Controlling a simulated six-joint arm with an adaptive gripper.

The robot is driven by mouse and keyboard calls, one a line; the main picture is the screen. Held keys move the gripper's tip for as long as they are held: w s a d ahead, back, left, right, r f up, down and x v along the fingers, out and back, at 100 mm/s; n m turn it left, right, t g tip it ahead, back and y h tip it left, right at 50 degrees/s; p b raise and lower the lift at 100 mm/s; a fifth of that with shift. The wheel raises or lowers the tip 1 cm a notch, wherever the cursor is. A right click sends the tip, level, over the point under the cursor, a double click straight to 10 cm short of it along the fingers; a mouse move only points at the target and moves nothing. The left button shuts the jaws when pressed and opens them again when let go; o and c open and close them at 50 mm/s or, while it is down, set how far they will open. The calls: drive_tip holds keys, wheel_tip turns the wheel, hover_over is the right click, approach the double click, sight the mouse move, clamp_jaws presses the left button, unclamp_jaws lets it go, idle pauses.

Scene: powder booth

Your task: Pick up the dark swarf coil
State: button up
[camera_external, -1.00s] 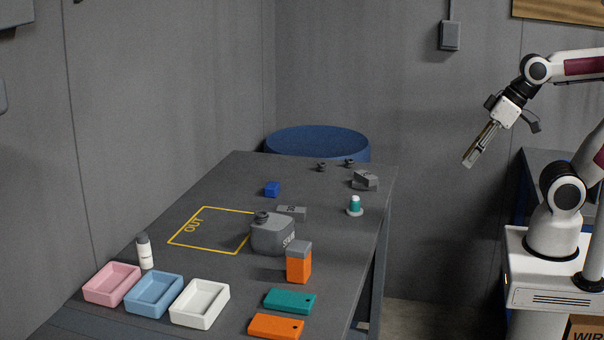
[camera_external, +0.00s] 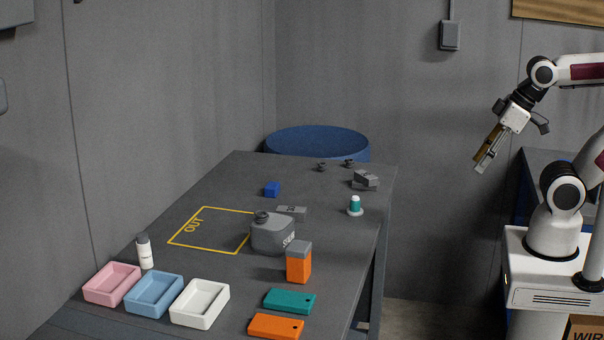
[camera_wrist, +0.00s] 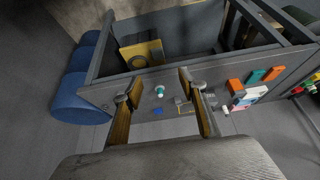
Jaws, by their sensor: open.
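Two small dark pieces stand at the far end of the grey table: one dark piece (camera_external: 322,167) and, just right of it, another dark piece (camera_external: 349,163). Either could be the swarf coil; they are too small to tell apart. My gripper (camera_external: 481,166) is open and empty, held in the air right of the table, well away from both pieces. In the wrist view my gripper (camera_wrist: 153,86) shows its two fingers spread, with the table beyond; I cannot make out the coil there.
Trays (camera_external: 200,304) line the near end. A blue drum (camera_external: 318,140) stands behind.

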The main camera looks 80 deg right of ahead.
drive_tip(key=w+d+f+m+t+h, duration=0.15)
drive_tip(key=w+d+t+h, duration=0.25)
drive_tip(key=w+d, duration=2)
drive_tip(key=w+d+f+t, duration=0.1)
drive_tip(key=w+d+f, duration=0.5)
drive_tip(key=w+d, duration=0.1)
drive_tip(key=t+y, duration=0.1)
drive_tip(key=t, duration=0.1)
approach(342, 164)
drive_tip(key=shift+w+d+r+m, duration=0.1)
drive_tip(key=shift+d+m, duration=0.1)
drive_tip(key=shift+d, duration=0.25)
drive_tip(key=shift+w+d+r+m, duration=0.1)
drive_tip(key=shift+d+m, duration=0.05)
drive_tip(key=shift+d, duration=0.35)
drive_tip(key=shift+d+f+t, duration=0.25)
drive_tip(key=shift+f+t, duration=0.15)
drive_tip(key=shift+f, duration=0.1)
drive_tip(key=shift+x, duration=1.25)
